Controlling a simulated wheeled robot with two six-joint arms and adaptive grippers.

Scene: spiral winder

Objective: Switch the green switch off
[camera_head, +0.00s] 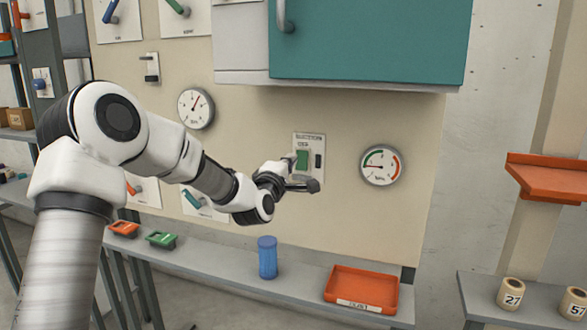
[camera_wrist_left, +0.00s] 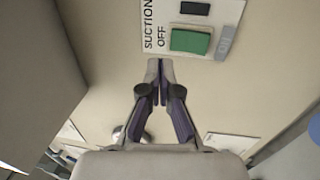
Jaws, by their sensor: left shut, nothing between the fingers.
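The green switch (camera_head: 302,160) sits on a white plate on the beige wall panel, partly covered by my gripper in the head view. In the wrist view the green switch (camera_wrist_left: 190,41) shows whole, beside the printed words "SUCTION" and "OFF" and a small dark window. My left gripper (camera_head: 308,185) is shut and empty, in front of the lower part of the plate. In the wrist view its fingertips (camera_wrist_left: 160,66) are together, close to the switch's edge in the picture; I cannot tell whether they touch the plate. My right gripper is not in view.
A round gauge (camera_head: 382,165) is right of the switch and another gauge (camera_head: 196,108) is left. A teal cabinet (camera_head: 370,40) juts out above. On the shelf below stand a blue cylinder (camera_head: 267,258) and an orange tray (camera_head: 338,273).

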